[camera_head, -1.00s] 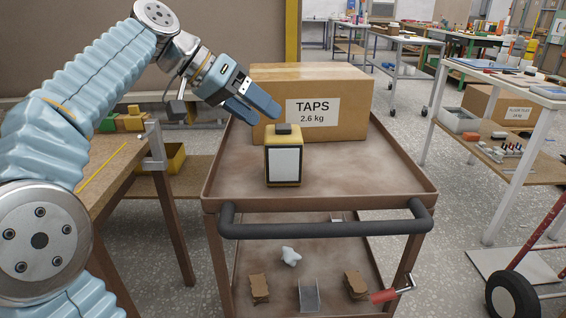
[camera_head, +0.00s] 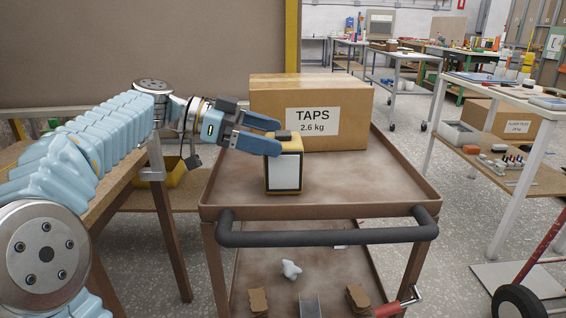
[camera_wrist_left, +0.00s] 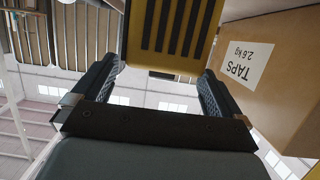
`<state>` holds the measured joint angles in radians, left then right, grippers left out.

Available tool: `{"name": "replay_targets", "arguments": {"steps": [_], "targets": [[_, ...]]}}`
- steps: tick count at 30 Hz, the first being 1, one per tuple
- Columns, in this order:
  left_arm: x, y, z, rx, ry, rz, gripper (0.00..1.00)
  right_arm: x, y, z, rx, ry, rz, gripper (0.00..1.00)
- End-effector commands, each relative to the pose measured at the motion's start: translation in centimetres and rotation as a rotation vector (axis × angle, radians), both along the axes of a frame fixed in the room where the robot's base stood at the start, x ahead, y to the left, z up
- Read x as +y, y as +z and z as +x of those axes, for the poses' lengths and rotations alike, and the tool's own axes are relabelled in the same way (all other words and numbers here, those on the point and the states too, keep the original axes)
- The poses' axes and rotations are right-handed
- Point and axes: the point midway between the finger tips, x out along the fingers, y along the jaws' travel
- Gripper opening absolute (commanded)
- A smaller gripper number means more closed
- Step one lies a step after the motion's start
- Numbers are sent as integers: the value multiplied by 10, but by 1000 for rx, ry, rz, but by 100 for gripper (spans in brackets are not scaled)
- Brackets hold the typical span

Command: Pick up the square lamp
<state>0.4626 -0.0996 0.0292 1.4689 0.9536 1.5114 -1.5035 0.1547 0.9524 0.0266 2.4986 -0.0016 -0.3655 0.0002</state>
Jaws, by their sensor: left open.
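My left gripper (camera_head: 277,137) is open at the lamp's upper left. My right gripper is not in view.
A cardboard box (camera_head: 350,95) labelled TAPS stands right behind the lamp; it also shows in the left wrist view (camera_wrist_left: 285,75). The cart's dark handle (camera_head: 330,236) runs along the front. The tray's right side is clear. A wooden bench (camera_head: 110,190) stands at left.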

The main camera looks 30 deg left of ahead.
Motion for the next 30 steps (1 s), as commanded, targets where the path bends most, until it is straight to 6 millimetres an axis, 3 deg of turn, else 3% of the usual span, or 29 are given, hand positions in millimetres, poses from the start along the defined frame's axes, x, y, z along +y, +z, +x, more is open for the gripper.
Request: {"name": "replay_targets", "arguments": {"steps": [10, 19, 30], "targets": [[-36, -15, 26, 2, -2, 0, 100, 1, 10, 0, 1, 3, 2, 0], [-41, -18, 29, 0, 1, 1, 98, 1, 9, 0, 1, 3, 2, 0], [-41, -17, 28, 0, 1, 0, 44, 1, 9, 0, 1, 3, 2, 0]]}}
